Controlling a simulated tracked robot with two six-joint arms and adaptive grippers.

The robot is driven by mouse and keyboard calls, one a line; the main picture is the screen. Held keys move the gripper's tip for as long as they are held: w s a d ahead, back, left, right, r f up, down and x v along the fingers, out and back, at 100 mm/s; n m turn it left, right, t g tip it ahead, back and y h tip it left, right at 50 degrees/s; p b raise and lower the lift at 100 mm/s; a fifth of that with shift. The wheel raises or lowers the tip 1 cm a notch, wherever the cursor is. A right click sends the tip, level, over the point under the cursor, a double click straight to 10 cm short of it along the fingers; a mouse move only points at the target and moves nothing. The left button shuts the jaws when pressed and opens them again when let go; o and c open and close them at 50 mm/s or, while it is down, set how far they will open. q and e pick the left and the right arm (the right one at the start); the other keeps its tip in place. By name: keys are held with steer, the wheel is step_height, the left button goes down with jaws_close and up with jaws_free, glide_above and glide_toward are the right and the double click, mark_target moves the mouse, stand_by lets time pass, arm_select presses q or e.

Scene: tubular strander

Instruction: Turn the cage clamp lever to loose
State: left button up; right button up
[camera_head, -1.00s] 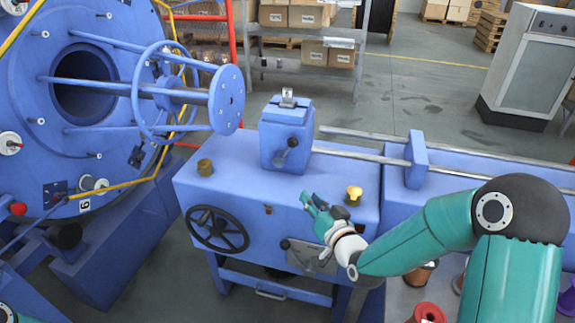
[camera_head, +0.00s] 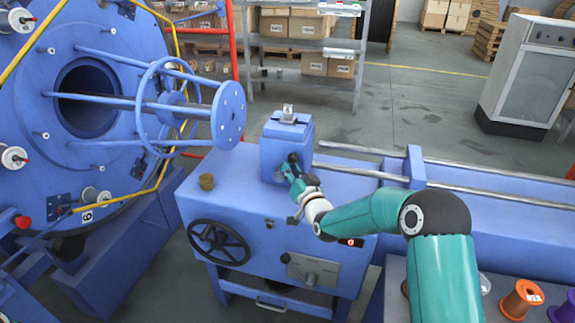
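The blue clamp block (camera_head: 287,135) stands on top of the blue machine cabinet, with a small metal piece on its top. In the earlier frame a dark lever with a round knob shows on its front face. That lever is now mostly hidden behind my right gripper (camera_head: 288,167), whose fingers are at the block's front face. A dark bit shows at the fingertips, but I cannot tell whether they touch or grip the lever. The lever's exact angle is not clear. My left gripper is not in view.
A black handwheel (camera_head: 218,243) and a grey panel with a knob (camera_head: 313,270) are on the cabinet front. The blue spoked cage (camera_head: 228,115) is left of the block. Rails (camera_head: 350,168) run to the right.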

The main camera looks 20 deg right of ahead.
steer(key=shift+w, duration=0.85)
jaws_close()
